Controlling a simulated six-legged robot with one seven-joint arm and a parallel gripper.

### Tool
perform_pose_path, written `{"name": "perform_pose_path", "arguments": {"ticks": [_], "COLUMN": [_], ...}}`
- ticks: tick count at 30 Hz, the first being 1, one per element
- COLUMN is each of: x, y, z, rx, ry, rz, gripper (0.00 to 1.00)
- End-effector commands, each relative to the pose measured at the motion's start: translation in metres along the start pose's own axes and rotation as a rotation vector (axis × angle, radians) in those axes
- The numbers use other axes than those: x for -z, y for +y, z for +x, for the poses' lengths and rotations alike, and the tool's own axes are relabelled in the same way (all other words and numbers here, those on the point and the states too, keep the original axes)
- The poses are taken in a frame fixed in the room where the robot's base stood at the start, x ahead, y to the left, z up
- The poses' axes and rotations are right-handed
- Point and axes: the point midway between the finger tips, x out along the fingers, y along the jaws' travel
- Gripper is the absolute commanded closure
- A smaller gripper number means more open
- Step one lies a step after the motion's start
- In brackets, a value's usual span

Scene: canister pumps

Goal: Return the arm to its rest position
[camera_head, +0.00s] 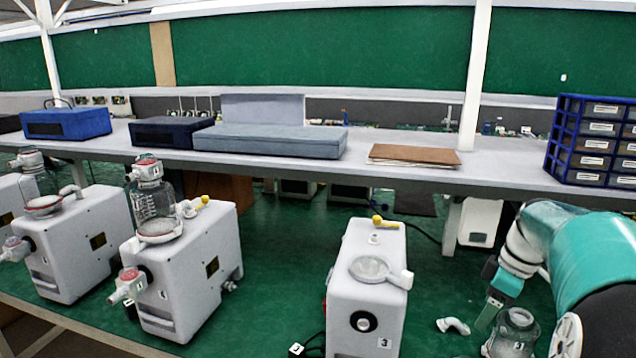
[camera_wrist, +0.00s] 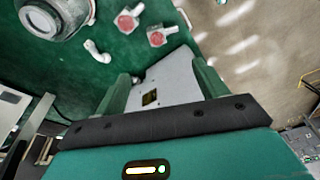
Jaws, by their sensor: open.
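My arm comes in at the right of the head view. My gripper (camera_head: 490,306) hangs low there, close beside a clear glass jar (camera_head: 513,332) marked 3. In the wrist view my gripper (camera_wrist: 161,72) has its two green fingers spread apart. A white pump housing (camera_wrist: 168,80) shows beyond and between them, and I see nothing held. A round jar (camera_wrist: 52,18) shows at the top left of the wrist view, apart from the fingers. Part of the gripper is hidden by the arm and the edge in the head view.
White pump 3 (camera_head: 365,290) stands left of my arm, with a white elbow (camera_head: 453,325) between them. Two more pumps, one bearing a jar (camera_head: 153,203), stand farther left. Behind is a long shelf (camera_head: 400,172) with a blue drawer rack (camera_head: 566,140) at right.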

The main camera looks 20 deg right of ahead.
Motion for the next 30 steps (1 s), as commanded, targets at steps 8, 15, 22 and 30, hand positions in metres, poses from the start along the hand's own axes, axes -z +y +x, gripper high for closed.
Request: {"name": "perform_pose_path", "arguments": {"ticks": [8,15,22,30], "x": [0.081,0.110,0.112,0.104], "y": [-0.105,-0.197,-0.275,-0.318], "z": [-0.004,-0.001,0.009,0.022], "rx": [-0.129,-0.236,-0.270,-0.236], "ry": [-0.063,0.003,0.145,0.259], "rz": [0.149,0.299,0.442,0.546], "gripper": [0.28,0.28,0.28,0.28]}}
